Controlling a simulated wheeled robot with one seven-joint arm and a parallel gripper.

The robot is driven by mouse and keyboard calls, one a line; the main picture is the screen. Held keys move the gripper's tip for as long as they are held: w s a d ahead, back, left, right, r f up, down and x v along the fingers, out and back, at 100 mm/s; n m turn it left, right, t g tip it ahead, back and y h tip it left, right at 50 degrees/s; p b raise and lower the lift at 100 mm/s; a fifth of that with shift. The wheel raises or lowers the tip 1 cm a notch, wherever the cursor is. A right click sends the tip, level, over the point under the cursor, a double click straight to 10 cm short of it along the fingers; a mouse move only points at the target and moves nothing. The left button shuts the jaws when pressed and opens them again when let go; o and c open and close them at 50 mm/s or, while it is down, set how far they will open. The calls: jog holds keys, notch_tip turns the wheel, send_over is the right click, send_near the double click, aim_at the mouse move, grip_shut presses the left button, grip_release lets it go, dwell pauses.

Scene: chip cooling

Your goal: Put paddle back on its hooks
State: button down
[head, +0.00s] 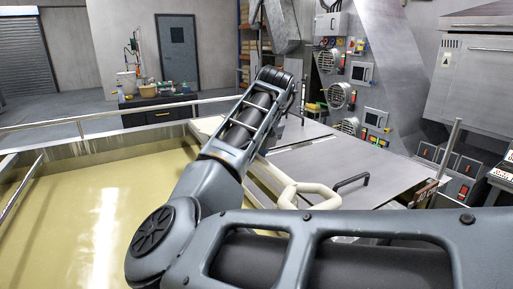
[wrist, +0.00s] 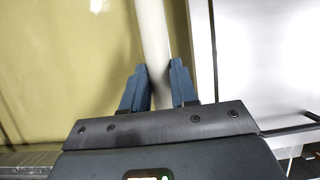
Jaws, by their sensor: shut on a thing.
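The paddle (head: 315,187) is cream-white with a looped handle end; in the head view it shows beside my arm, over the edge of the steel covers. Part of its shaft is hidden behind my arm. In the wrist view its pale shaft (wrist: 151,25) runs between the two blue fingers of my gripper (wrist: 158,67), which is shut on it. In the head view my gripper is hidden by my own arm. I cannot make out the hooks in either view.
A wide vat of yellowish liquid (head: 60,225) lies at left, with metal rails (head: 90,120) along it. Flat steel covers (head: 330,165) with a black handle (head: 351,181) lie right of it. Control panels and a steel cabinet (head: 475,80) stand behind at right.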

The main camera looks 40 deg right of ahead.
aim_at(261, 157)
jog(key=shift+f+b, duration=1.2)
jog(key=shift+f, duration=1.65)
jog(key=c, duration=0.8)
grip_release()
jog(key=shift+f, duration=0.1)
jog(key=shift+b+v, duration=0.4)
jog(key=shift+v, duration=3.55)
jog(key=shift+a, duration=0.1)
